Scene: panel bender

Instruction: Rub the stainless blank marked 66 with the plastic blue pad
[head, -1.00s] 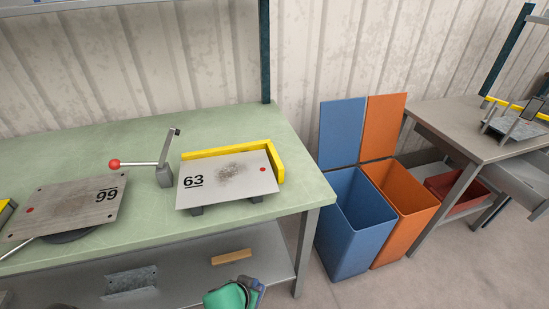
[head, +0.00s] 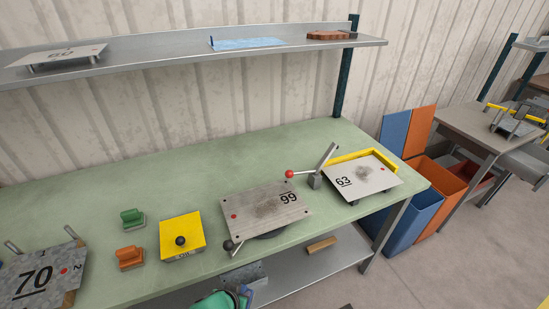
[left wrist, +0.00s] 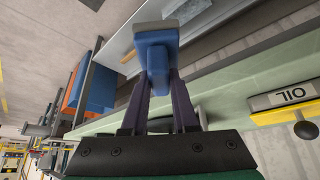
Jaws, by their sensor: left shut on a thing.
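My left gripper (left wrist: 157,82) is shut on a blue pad (left wrist: 156,48) with a pale grey face, in the left wrist view. In the head view only part of this gripper (head: 240,296) shows, low at the bottom edge, in front of the bench. A metal blank (head: 265,212) with a dark smudge and a red dot lies on the bench. Its mark looks like 99 from here; the bar seems to run above the digits, which fits an upside-down 66. The pad is apart from it. My right gripper is not in view.
Blank 63 (head: 360,176) sits by a yellow stop at the right; blank 70 (head: 40,277) at the left. A yellow OIL box (head: 181,237), green pad (head: 132,218) and orange pad (head: 130,257) stand on the bench. The shelf plate's (head: 60,55) mark is unclear.

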